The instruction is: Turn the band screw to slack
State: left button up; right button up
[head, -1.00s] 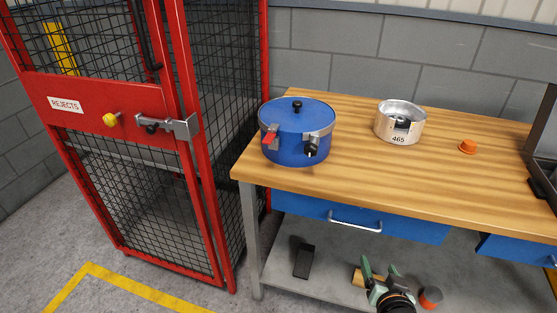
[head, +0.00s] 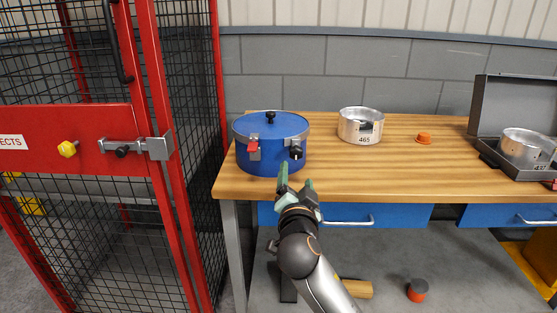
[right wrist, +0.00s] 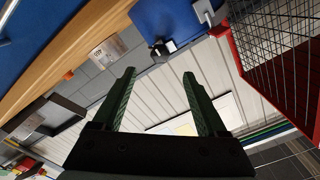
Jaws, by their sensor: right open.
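A blue lidded drum (head: 270,158) with a black top knob stands at the left end of the wooden bench. A metal band runs round its rim, with a red latch (head: 253,146) at its front left and a black screw knob (head: 295,153) at its front right. My right gripper (head: 296,181) is open and empty just in front of and below the drum. In the right wrist view the drum (right wrist: 165,22) and the black knob (right wrist: 158,49) lie beyond the open fingers (right wrist: 160,88), apart from them. My left gripper is not in view.
A red mesh cage (head: 165,125) stands close left of the bench (head: 400,175). A metal ring marked 465 (head: 360,127), an orange cap (head: 424,138) and an open grey case (head: 510,165) are to the right. The bench's front middle is clear.

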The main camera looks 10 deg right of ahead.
aim_at(296, 155)
jog(key=x, duration=1.2)
jog(key=shift+w+d, duration=0.15)
jog(key=shift+w, duration=0.15)
jog(key=shift+c, duration=0.3)
grip_shut()
